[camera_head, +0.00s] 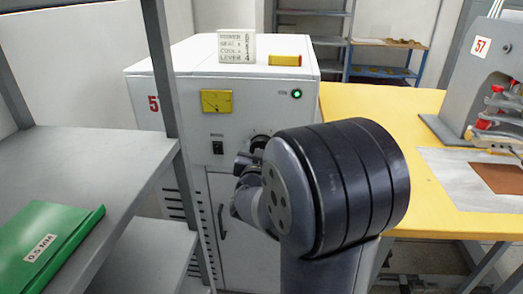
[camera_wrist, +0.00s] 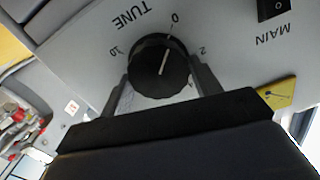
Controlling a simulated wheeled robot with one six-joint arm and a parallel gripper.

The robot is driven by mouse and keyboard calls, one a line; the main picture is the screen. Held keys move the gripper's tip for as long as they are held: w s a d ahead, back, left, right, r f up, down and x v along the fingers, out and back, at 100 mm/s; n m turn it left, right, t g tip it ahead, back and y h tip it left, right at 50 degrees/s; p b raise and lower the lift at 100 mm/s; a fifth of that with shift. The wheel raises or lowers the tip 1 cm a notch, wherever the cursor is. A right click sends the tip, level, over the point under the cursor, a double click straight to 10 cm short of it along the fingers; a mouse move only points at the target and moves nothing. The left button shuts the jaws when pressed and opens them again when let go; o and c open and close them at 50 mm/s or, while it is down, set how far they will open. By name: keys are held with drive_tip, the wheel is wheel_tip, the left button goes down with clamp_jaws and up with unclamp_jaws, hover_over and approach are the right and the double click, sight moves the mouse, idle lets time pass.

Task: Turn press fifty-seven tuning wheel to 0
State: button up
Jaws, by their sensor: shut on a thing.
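The tuning wheel (camera_wrist: 160,68) is a black ribbed knob under the word TUNE on the light panel in the wrist view. Its white line points up and slightly right, roughly in line with the 0 mark (camera_wrist: 174,17). The marks 10 and 2 show to either side. My gripper (camera_wrist: 162,84) is shut on the wheel, one finger on each side. In the head view my gripper (camera_head: 246,165) is at the front of the white press cabinet (camera_head: 265,182), marked with a partly hidden red number. My wrist covers most of the wheel there.
The panel has a black MAIN switch (camera_head: 217,148), a yellow meter (camera_head: 216,101) and a lit green lamp (camera_head: 296,93). A grey shelf with a green folder (camera_head: 50,240) stands at left. A yellow table (camera_head: 400,105) with a grey machine marked 57 (camera_head: 480,75) stands at right.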

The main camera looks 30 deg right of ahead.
drive_tip(key=o, duration=1)
drive_tip(key=shift+c, duration=0.2)
drive_tip(key=shift+s, duration=0.1)
drive_tip(key=p+v, duration=0.1)
drive_tip(key=v, duration=0.9)
drive_tip(key=shift+s+a, duration=0.25)
drive_tip(key=b+x, duration=0.1)
drive_tip(key=x, duration=1)
drive_tip(key=shift+s, duration=0.1)
